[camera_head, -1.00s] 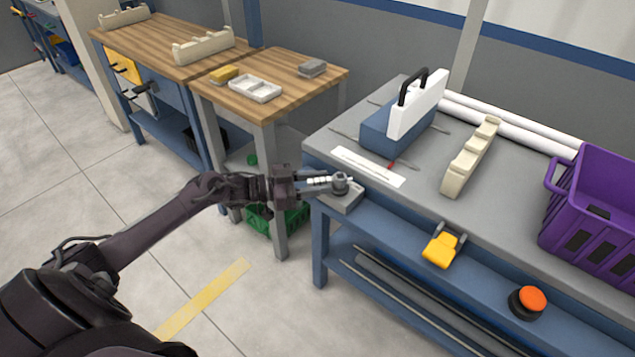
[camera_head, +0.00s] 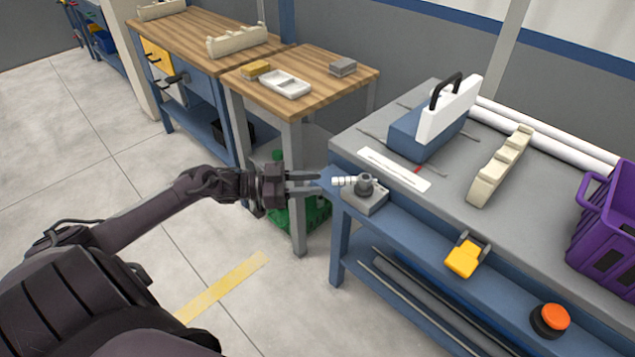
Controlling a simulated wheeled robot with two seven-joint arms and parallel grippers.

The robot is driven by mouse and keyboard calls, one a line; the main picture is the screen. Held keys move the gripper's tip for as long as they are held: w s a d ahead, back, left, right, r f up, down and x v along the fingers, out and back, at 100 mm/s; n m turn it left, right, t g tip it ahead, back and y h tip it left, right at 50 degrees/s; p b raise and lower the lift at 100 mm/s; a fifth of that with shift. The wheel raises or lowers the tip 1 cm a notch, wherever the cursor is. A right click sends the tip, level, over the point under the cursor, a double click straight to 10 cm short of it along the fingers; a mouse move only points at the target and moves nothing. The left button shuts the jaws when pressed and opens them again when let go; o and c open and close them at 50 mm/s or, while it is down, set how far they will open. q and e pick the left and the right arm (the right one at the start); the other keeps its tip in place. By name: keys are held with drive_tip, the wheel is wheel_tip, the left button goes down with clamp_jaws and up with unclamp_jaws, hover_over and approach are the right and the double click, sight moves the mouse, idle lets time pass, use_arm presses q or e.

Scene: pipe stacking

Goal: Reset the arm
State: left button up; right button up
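My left gripper (camera_head: 312,182) reaches in from the left, off the near left corner of the grey-topped workbench (camera_head: 445,165). Its two fingers are spread with a gap between them, and nothing shows in the gap. Just beyond the fingertips, a small grey fixture (camera_head: 365,196) with a knob and a ribbed light piece stands on the bench corner. The fingertips appear apart from it. My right gripper is not in view.
On the workbench are a blue toolbox (camera_head: 420,137) with a white lid, white pipes (camera_head: 545,136), a cream notched rack (camera_head: 500,168) and a purple crate (camera_head: 608,235). A yellow part (camera_head: 464,258) and orange button (camera_head: 551,318) sit at the front. Open floor lies left.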

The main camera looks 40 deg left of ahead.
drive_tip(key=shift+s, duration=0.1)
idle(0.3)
